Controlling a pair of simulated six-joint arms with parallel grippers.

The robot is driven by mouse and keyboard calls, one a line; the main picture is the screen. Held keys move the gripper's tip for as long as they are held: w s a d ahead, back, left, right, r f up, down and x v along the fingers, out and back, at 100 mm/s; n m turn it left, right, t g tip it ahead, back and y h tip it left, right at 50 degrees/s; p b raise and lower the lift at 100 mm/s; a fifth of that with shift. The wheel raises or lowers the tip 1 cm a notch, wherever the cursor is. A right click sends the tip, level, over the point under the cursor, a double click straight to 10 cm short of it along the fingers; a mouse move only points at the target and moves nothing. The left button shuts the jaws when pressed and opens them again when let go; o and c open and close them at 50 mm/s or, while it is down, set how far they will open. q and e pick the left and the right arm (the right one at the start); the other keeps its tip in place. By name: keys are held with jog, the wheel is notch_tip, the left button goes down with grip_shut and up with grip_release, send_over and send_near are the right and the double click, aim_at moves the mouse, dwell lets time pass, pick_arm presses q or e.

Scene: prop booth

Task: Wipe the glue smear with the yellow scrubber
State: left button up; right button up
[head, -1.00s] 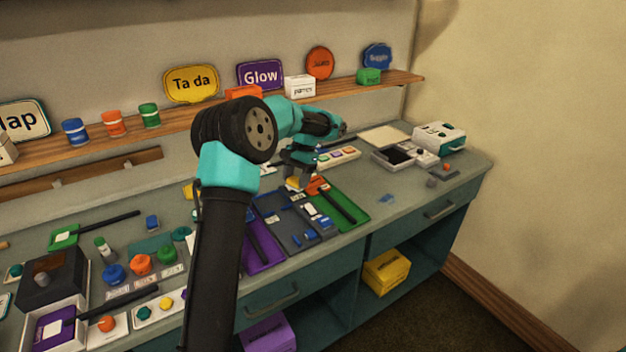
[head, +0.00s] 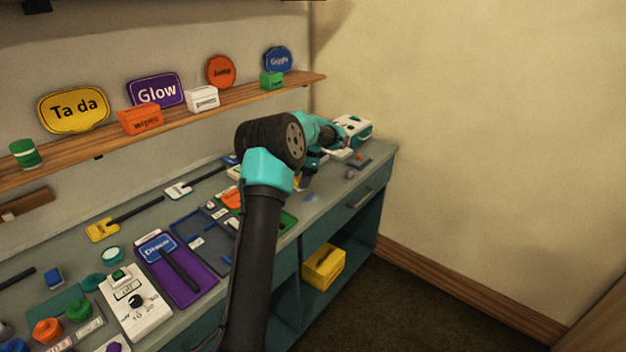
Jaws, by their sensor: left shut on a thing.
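My left gripper (head: 306,178) reaches over the far right part of the counter in the head view, pointing down. It is shut on a small yellow thing, the yellow scrubber (head: 301,184), mostly hidden by the gripper and arm. A small bluish patch, seemingly the glue smear (head: 311,197), lies on the counter just right of and below the scrubber. I cannot tell whether the scrubber touches the counter or the smear. My right gripper is not in view.
A white and green device (head: 354,128) stands at the counter's far end, with small knobs near it. A purple tray (head: 196,284) and a white dial panel (head: 140,318) lie nearer. Signs and boxes line the wall shelf (head: 225,112). The counter's front edge is close.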

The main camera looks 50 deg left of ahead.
pick_arm(q)
jog(key=shift+w+d, duration=0.15)
jog(key=shift+w, duration=0.3)
jog(key=shift+f, duration=0.1)
